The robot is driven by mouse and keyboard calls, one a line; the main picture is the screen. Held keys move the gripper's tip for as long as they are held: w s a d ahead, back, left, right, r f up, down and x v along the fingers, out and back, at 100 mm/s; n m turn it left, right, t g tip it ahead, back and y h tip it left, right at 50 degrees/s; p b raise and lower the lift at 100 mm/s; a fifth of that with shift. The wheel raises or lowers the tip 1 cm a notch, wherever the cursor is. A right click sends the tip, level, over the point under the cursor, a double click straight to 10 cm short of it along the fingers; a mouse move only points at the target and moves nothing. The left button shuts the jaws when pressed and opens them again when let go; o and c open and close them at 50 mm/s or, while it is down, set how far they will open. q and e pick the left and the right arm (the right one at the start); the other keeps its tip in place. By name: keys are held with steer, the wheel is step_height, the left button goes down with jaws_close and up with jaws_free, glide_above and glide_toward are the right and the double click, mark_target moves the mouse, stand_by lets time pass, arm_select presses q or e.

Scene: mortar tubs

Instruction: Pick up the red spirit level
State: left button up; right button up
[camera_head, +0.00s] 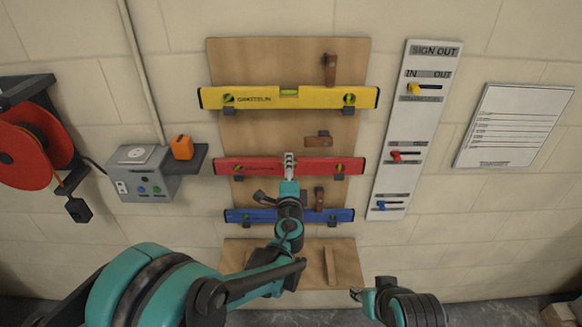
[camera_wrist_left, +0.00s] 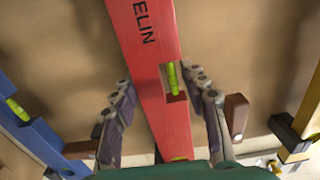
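The red spirit level (camera_head: 240,166) rests level on wall brackets, between a yellow spirit level (camera_head: 260,98) above and a blue spirit level (camera_head: 245,215) below. My left gripper (camera_head: 289,160) is at the middle of the red level in the head view. In the left wrist view the red level (camera_wrist_left: 150,45) runs between the two fingers of my left gripper (camera_wrist_left: 160,85). The fingers are apart, one on each side, with gaps visible beside the level. My right gripper (camera_head: 356,293) is low at the bottom of the head view, away from the levels; its fingers are too small to read.
The levels hang on a wooden board (camera_head: 225,60). Small wooden blocks (camera_head: 330,68) are fixed near them. A sign-out panel (camera_head: 405,130) with coloured sliders is to the right. A grey box (camera_head: 150,180) and a red reel (camera_head: 25,145) are to the left.

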arm_select(q)
steer(key=shift+c, duration=0.5)
steer(key=shift+r, duration=0.15)
steer(key=shift+r+p, duration=0.8)
steer(key=shift+r, duration=0.15)
steer(key=s, duration=1)
